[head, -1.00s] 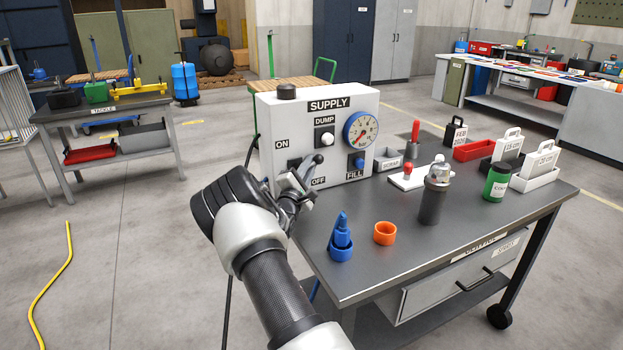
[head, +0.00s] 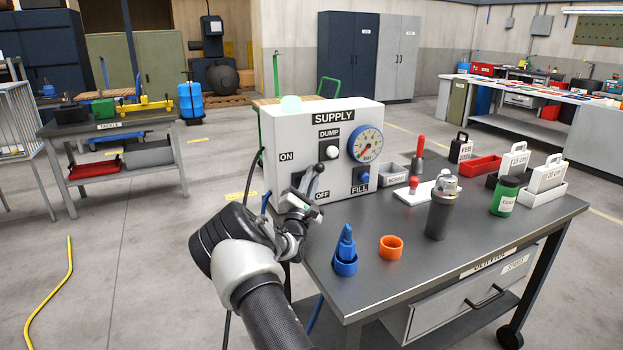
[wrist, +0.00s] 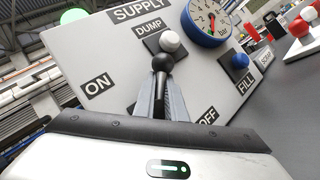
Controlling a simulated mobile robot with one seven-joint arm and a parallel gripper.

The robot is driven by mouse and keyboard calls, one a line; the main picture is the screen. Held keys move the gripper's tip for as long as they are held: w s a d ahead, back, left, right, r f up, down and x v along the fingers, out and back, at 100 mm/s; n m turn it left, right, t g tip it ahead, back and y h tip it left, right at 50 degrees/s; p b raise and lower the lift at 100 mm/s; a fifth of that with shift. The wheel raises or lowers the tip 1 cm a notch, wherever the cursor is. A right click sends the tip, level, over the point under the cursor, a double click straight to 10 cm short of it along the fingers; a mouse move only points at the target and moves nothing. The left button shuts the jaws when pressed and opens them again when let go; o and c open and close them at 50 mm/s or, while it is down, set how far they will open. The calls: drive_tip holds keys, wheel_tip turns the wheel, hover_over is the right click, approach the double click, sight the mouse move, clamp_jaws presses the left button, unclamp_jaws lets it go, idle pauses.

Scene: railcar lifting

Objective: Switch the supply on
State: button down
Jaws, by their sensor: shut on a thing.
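The white supply box (head: 280,180) stands on the bench's back left part, with ON, OFF, DUMP and FILL labels on its front. Its lever has a black ball knob (head: 320,168), which also shows in the wrist view (wrist: 163,62). My gripper (head: 306,192) is at the box's front, shut on the lever just below the knob. In the wrist view, the fingers (wrist: 160,95) close around the lever between the ON label (wrist: 98,86) and the partly hidden OFF label (wrist: 207,119). The lamp (head: 290,104) on top of the box glows pale green.
A white dump knob (head: 332,152), a round gauge (head: 365,144) and a blue fill knob (head: 362,177) share the panel.

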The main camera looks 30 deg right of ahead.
drive_tip(key=shift+s+d+r+h, duration=0.3)
drive_tip(key=shift+d, duration=0.2)
drive_tip(key=c, duration=1.9)
unclamp_jaws()
drive_tip(key=shift+c, duration=0.2)
drive_tip(key=shift+o, duration=0.6)
drive_tip(key=shift+s+r, duration=0.15)
drive_tip(key=shift+a, duration=0.2)
drive_tip(key=shift+a+f, duration=0.15)
drive_tip(key=shift+f, duration=0.1)
drive_tip(key=s+a+f+p, duration=0.1)
drive_tip(key=s+a+p, duration=0.1)
drive_tip(key=s+a, duration=0.9)
drive_tip(key=shift+s+f, duration=0.35)
